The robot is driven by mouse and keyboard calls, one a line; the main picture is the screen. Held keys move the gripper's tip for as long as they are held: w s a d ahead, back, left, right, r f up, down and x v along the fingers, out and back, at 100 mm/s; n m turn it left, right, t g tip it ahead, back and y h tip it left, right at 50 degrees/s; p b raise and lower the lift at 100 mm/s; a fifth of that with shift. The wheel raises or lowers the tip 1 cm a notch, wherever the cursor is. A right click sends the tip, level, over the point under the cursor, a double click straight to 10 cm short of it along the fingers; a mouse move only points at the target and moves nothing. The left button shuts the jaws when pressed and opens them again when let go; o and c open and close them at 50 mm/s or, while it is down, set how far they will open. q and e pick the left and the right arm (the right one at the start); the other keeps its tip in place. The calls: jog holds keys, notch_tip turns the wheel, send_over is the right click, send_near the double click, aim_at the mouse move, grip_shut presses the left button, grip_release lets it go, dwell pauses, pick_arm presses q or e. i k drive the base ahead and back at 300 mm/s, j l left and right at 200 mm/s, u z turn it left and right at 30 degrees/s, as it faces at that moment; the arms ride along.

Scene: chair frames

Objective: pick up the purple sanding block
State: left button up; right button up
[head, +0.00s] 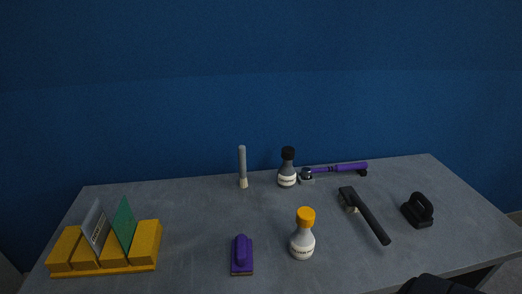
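The purple sanding block (242,254) lies on the grey table (190,225) near its front edge, left of the middle. It has a raised purple grip on top and a thin brownish layer at its base. Nothing touches it and it is in full view. A dark rounded part, likely of my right arm, shows at the bottom edge on the right, well away from the block. Its fingers cannot be made out. My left gripper is not in view.
A white bottle with an orange cap (302,240) stands right of the block. A yellow rack (145,243) holding two cards is at left. Behind are a brush (242,165), a black-capped bottle (287,170) and a purple-handled tool (340,168). A black-handled tool (370,218) and black block (418,212) lie right.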

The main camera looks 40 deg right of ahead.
aim_at(243, 262)
jog(key=z, duration=1.2)
jog(key=k+l, duration=0.05)
